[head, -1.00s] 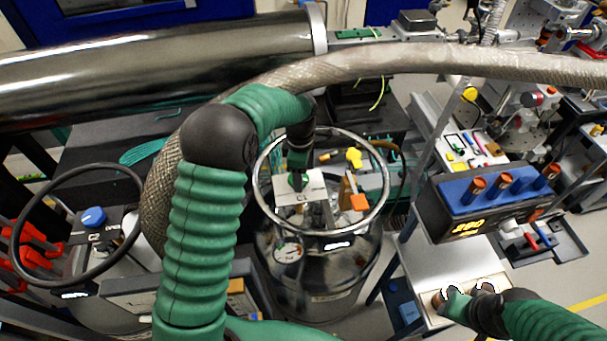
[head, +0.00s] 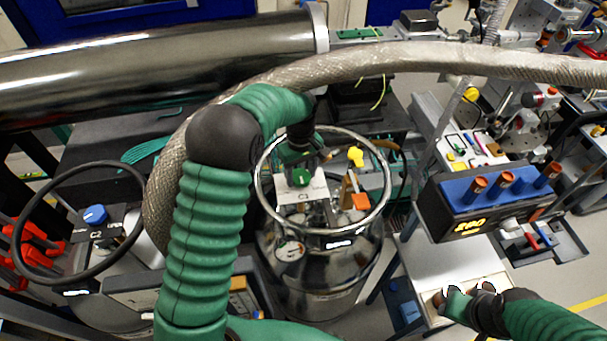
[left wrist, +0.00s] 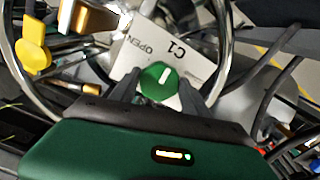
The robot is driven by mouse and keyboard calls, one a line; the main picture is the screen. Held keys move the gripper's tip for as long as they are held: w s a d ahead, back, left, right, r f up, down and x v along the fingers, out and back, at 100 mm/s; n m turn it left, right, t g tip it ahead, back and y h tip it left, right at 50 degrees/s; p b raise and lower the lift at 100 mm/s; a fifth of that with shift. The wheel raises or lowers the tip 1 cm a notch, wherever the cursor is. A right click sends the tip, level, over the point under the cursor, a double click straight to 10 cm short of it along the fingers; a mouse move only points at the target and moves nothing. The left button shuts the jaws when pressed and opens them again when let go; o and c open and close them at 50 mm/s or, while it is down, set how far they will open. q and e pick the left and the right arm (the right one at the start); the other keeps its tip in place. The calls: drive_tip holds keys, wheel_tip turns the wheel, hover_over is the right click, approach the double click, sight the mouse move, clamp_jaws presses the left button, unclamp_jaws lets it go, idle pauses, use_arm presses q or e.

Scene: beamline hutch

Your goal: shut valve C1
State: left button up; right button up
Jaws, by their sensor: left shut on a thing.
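Valve C1 has a green knob (head: 302,178) with a white line, on a white plate (head: 290,195) marked C1, atop a shiny metal dewar (head: 325,270) inside a ring rail. The left wrist view shows the knob (left wrist: 158,78) between my left fingers, its white line pointing up and slightly right. The plate (left wrist: 185,52) there reads C1 and OPEN, upside down. My left gripper (left wrist: 160,88) is shut on the knob; in the head view the gripper (head: 300,160) comes down from behind it. My right gripper (head: 470,297) is low at the right, by a white surface; its jaw state is unclear.
A thick braided hose (head: 400,58) arches overhead. A blue C2 knob (head: 95,215) is at left. A display box (head: 470,228) stands at right.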

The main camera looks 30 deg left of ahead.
use_arm(q)
drive_tip(key=m, duration=0.6)
drive_tip(key=shift+w+a+r, duration=0.2)
drive_tip(key=shift+a, duration=0.1)
drive_tip(key=m, duration=0.6)
drive_tip(key=shift+d, duration=0.1)
use_arm(e)
drive_tip(key=shift+a+r, duration=0.3)
